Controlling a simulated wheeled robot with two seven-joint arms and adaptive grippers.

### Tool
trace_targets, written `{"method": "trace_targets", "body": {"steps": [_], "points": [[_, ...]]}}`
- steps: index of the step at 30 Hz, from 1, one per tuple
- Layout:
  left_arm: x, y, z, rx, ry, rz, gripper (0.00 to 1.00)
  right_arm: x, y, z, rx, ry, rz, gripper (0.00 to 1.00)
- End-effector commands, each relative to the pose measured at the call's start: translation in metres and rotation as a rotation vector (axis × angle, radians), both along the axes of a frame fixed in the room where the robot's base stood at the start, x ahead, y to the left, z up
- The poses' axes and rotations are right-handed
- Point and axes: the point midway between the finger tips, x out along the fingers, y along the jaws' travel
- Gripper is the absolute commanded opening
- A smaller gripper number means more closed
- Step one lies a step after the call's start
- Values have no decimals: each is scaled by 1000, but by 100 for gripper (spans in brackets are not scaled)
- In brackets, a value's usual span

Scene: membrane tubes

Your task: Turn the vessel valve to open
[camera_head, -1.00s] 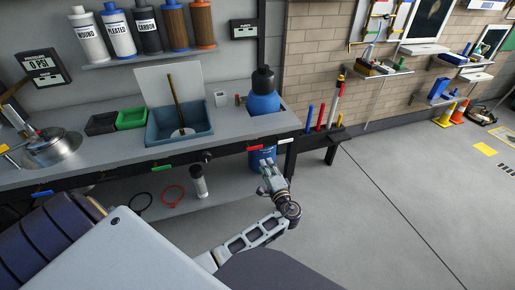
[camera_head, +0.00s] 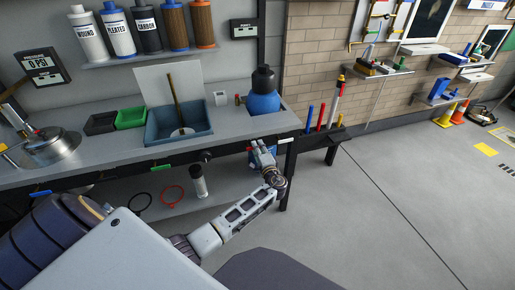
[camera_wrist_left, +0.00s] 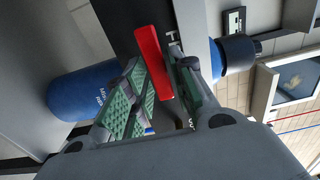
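A blue vessel with a black cap (camera_head: 263,103) stands at the right end of the bench. Its lower blue body (camera_wrist_left: 85,92) and black cap (camera_wrist_left: 238,52) show in the left wrist view. A red bar-shaped handle (camera_wrist_left: 152,58) lies along the dark front beam of the bench. My left gripper (camera_head: 260,150) is at that beam, below the vessel, and covers most of the red handle in the head view. In the left wrist view its green-padded fingers (camera_wrist_left: 163,88) are apart, with the handle's near end between them; contact cannot be told. My right gripper is not in view.
A green handle (camera_head: 163,168) and a blue handle (camera_head: 42,193) are on the bench front. A blue basin (camera_head: 180,130) and green bin (camera_head: 131,118) stand on the bench. A black bench leg (camera_head: 286,180) is just right of my gripper.

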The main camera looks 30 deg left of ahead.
Motion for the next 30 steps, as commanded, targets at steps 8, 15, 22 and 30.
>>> {"method": "trace_targets", "body": {"steps": [8,15,22,30], "points": [[5,6,0,0,0,0,25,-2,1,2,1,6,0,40],[5,6,0,0,0,0,19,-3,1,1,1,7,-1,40],[5,6,0,0,0,1,0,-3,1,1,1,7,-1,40],[5,6,-1,12,16,1,0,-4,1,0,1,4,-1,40]]}}
